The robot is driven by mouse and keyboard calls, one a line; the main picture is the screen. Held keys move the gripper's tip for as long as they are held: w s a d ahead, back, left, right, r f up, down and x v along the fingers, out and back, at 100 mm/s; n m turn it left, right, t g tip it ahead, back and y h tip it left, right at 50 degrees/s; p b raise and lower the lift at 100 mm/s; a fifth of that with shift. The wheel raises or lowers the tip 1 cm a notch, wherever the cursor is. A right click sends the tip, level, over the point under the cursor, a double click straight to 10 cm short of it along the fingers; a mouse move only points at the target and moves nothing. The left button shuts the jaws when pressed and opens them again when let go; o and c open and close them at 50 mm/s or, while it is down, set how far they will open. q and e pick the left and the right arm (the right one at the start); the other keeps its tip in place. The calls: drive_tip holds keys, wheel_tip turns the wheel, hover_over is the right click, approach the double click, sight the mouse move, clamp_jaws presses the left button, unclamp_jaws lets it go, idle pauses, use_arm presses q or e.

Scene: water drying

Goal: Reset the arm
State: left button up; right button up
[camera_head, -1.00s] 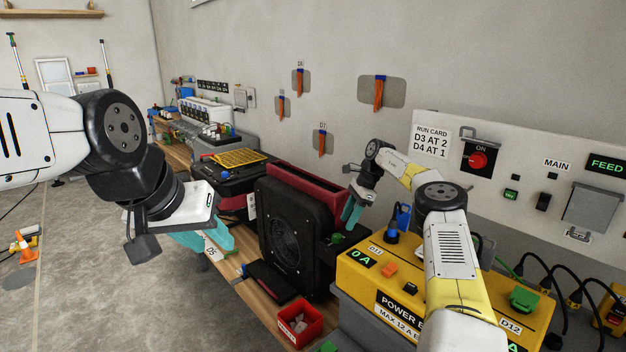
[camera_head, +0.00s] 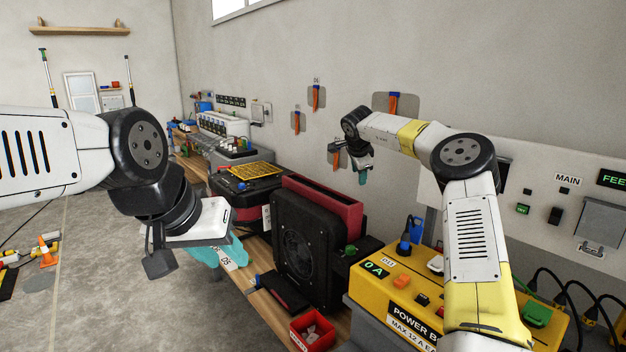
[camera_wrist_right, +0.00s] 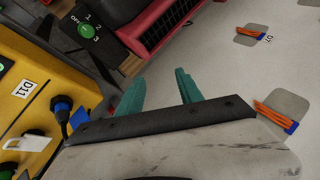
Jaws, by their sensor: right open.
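My right arm reaches up over the yellow power box (camera_head: 405,300). Its gripper (camera_head: 362,177) hangs in the air above the black fan unit (camera_head: 300,240), near the wall. In the right wrist view its two teal fingers (camera_wrist_right: 160,90) stand apart with nothing between them. My left gripper (camera_head: 226,252) is at the left, beside the bench edge, its teal fingers partly hidden by its own wrist. A white D5 label (camera_head: 229,263) shows at those fingers; I cannot tell whether they hold it.
A red bin (camera_head: 312,333) stands on the wooden bench in front of the fan unit. The wall panel (camera_head: 590,170) is at the right, with black cables below it. Orange-handled items hang on the wall (camera_head: 317,97). Floor at the left has an orange cone (camera_head: 46,252).

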drive_tip(key=s+a+r+n+t, duration=0.15)
drive_tip(key=a+r+t, duration=0.25)
drive_tip(key=r, duration=0.6)
drive_tip(key=a+r+n+t, duration=0.3)
drive_tip(key=a+r, duration=0.1)
drive_tip(key=r, duration=0.5)
drive_tip(key=s+a+r+n+t+y, duration=0.1)
drive_tip(key=s+a+r+n+y, duration=0.3)
drive_tip(key=s, duration=0.3)
drive_tip(key=s+a+r+n+y, duration=0.2)
drive_tip(key=s+a+r+n, duration=0.3)
drive_tip(key=s, duration=0.2)
drive_tip(key=s+d+f+g, duration=0.3)
drive_tip(key=s+d+f, duration=0.2)
drive_tip(key=s, duration=0.8)
drive_tip(key=s+d+f+n+g+h, duration=0.1)
drive_tip(key=s+d+f+g, duration=0.2)
drive_tip(key=s+f, duration=0.7)
drive_tip(key=s+d+f+n+g+h, duration=0.1)
drive_tip(key=s+d+f+g, duration=0.2)
drive_tip(key=s+d+f, duration=0.4)
drive_tip(key=s, duration=0.9)
drive_tip(key=shift+d+f, duration=0.35)
drive_tip(key=shift+f, duration=0.05)
drive_tip(key=shift+w, duration=0.1)
drive_tip(key=shift+c, duration=0.7)
